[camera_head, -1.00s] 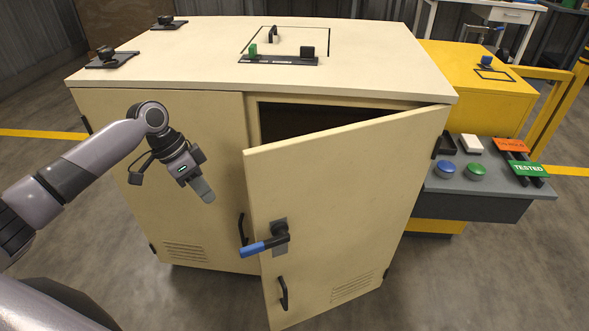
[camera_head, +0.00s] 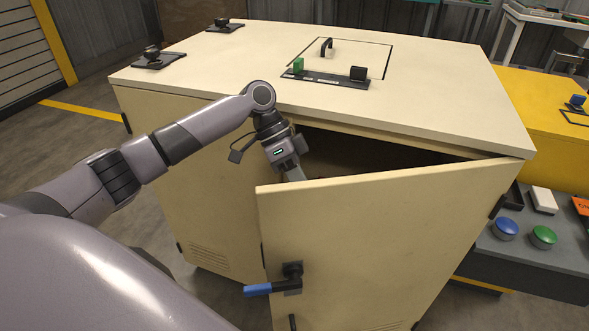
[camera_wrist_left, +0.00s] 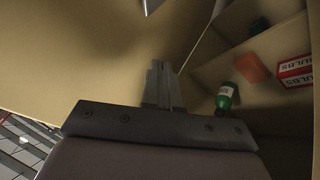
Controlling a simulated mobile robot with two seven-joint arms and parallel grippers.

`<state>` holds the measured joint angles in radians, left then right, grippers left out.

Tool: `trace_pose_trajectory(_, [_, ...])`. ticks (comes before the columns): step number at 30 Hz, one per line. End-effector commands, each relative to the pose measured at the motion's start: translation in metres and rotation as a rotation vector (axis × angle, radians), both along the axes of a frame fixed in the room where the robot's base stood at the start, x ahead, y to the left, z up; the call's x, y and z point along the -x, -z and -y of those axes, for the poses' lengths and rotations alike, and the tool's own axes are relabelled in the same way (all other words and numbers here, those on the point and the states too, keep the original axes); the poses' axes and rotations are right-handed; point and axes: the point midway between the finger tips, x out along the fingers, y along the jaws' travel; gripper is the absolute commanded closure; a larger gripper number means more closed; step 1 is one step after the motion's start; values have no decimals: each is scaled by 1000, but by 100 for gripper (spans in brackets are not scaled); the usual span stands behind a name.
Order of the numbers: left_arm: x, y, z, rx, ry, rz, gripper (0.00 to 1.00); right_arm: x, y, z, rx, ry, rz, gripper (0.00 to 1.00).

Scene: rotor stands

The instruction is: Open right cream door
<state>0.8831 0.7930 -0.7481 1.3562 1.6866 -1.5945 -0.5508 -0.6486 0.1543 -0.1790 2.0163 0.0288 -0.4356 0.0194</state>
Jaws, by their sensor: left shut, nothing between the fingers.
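The right cream door (camera_head: 380,240) of the cream cabinet (camera_head: 430,90) stands partly open, swung out on its right-hand edge. Its handle (camera_head: 275,285) has a blue grip and sits low near the door's free edge. My left gripper (camera_head: 296,175) is shut and empty at the door's top free corner, its fingertips partly hidden by the door. In the left wrist view the shut fingers (camera_wrist_left: 160,82) point into the cabinet opening. I cannot tell whether they touch the door. My right gripper is not in view.
Inside the cabinet are a green bottle (camera_wrist_left: 224,98), an orange item (camera_wrist_left: 252,68) and red-and-white boxes (camera_wrist_left: 296,70). The left cream door (camera_head: 190,180) is closed. A grey panel with a blue button (camera_head: 506,228) and a green button (camera_head: 543,236) stands at the right.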

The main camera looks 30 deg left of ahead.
Motion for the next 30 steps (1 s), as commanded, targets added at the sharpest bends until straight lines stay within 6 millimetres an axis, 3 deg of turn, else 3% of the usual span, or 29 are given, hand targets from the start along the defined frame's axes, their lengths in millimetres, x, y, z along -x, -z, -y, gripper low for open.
trace_pose_trajectory(5, [5,30,23,-1,2,1,100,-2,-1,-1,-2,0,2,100])
trace_pose_trajectory(15, [29,27,44,-3,-1,2,100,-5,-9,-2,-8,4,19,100])
trace_pose_trajectory(30, [32,27,47,-1,-3,2,100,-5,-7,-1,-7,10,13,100])
